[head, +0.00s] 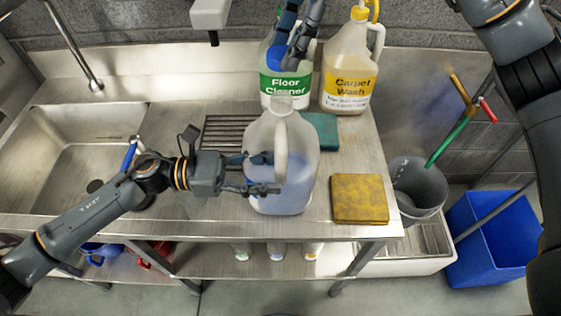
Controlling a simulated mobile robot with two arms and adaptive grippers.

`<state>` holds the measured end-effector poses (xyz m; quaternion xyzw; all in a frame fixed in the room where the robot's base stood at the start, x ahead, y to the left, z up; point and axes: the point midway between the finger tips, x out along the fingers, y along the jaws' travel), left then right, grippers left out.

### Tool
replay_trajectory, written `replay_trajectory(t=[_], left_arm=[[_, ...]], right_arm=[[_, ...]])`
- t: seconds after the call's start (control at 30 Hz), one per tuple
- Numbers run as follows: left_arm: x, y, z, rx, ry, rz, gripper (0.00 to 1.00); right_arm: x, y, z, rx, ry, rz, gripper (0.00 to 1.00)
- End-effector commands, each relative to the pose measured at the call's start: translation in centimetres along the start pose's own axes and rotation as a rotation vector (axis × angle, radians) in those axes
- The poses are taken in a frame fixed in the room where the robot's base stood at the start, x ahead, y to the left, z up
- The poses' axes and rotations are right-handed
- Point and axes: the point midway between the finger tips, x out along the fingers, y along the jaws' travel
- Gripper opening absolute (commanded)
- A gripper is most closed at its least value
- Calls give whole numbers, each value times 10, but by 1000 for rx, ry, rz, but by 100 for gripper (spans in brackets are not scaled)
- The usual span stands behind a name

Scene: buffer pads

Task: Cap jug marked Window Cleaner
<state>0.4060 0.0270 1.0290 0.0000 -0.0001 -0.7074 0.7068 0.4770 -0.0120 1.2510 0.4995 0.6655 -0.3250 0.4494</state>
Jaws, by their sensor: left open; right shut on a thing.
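A translucent jug of pale blue liquid (297,185) stands upright near the counter's front edge. Its neck is open, and no label shows on the side I see. My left gripper (262,174) is open at the jug's left side, fingers close to its body; contact is unclear. My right gripper (290,50) reaches down from the top, shut on a blue cap (276,58). The cap overlaps the top of the jug labelled Floor Cleaner (285,86); I cannot tell whether it touches that jug.
A Carpet Wash jug (348,72) with a yellow top stands at the back right. A teal pad (322,130) and a yellow pad (359,199) lie on the steel counter (352,153). The sink (75,150) is at left; a grey bucket (420,185) and blue bin (492,225) stand right.

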Motion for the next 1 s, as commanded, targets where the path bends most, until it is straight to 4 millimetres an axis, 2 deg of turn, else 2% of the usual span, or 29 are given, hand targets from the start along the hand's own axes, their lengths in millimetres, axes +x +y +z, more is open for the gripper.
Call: replay_trajectory(t=[0.2, 0.57, 0.6, 0.83, 1.0], left_arm=[[23, 0, 1, 0, -1, -1, 47], [27, 0, 0, -1, 0, 1, 47], [27, 0, 0, -1, 0, 1, 45], [27, 0, 0, -1, 0, 1, 0], [27, 0, 0, -2, 0, 1, 0]], right_arm=[[0, 0, 0, 0, 0, 0, 30], [0, 0, 0, 0, 0, 0, 30], [0, 0, 0, 0, 0, 0, 30], [0, 0, 0, 0, 0, 0, 30], [0, 0, 0, 0, 0, 0, 30]])
